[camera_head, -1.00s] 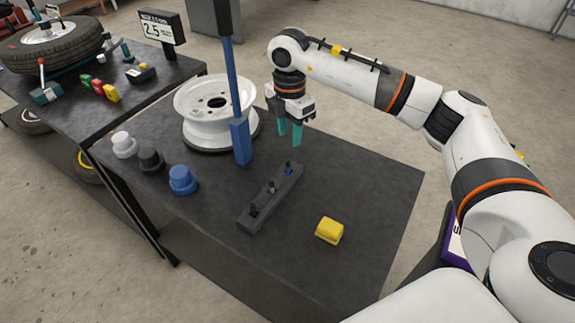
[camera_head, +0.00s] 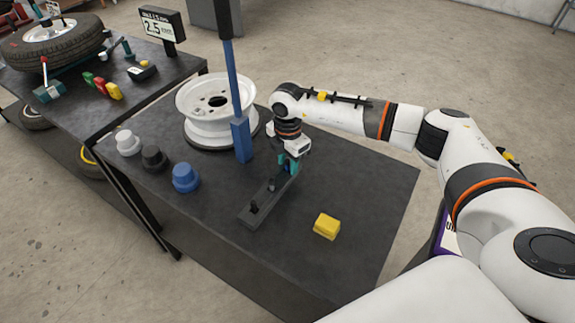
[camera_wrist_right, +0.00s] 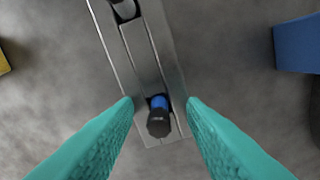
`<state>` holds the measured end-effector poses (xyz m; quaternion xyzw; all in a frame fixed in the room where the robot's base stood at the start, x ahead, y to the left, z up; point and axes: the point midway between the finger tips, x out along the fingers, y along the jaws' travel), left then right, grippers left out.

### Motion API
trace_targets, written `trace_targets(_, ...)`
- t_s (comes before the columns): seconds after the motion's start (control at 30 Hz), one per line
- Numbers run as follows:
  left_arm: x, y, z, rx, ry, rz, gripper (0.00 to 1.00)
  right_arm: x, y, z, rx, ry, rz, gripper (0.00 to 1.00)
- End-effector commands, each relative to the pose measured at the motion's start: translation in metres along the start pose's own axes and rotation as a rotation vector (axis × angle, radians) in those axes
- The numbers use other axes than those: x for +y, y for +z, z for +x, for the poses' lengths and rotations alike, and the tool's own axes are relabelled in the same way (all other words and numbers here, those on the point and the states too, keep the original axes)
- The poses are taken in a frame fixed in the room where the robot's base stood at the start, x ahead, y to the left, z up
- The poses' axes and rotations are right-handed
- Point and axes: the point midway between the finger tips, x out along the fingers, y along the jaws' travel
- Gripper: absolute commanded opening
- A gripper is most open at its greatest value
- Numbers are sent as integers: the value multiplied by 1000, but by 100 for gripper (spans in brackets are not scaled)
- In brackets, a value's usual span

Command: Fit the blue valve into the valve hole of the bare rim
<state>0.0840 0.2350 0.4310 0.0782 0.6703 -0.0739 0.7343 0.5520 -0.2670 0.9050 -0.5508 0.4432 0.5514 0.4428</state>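The blue valve (camera_wrist_right: 159,103) stands in the end slot of a dark rack (camera_head: 248,213), with a black cap facing the right wrist camera. My right gripper (camera_head: 289,166) is over the far end of the rack and largely hides the valve in the head view. In the right wrist view its two teal fingers are open, one on each side of the valve, with visible gaps. The bare white rim (camera_head: 208,128) lies on a dark round base behind the blue post. I cannot make out its valve hole. My left gripper is not in view.
A blue post (camera_head: 241,140) rises between rim and rack. White (camera_head: 127,143), black (camera_head: 153,158) and blue (camera_head: 185,177) knob-like pieces stand at the table's left. A yellow block (camera_head: 326,226) lies right of the rack. The table's right side (camera_head: 370,180) is clear.

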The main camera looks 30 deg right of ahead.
Motion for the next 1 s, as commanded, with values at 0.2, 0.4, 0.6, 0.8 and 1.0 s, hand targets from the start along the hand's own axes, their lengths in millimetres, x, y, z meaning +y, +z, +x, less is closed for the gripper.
trace_targets(0.2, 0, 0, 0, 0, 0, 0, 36, 0, 0, 0, 0, 0, 0, 11)
trace_targets(0.4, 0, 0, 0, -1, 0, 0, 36, 0, 0, -1, 0, -1, 0, 0)
trace_targets(0.6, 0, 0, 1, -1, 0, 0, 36, 0, 0, -3, 0, -2, 0, 0)
trace_targets(0.8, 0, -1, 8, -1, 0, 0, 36, -1, 0, -30, -1, -6, 0, 0)
trace_targets(1.0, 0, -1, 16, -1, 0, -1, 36, -1, 0, -71, 0, -6, 0, 0)
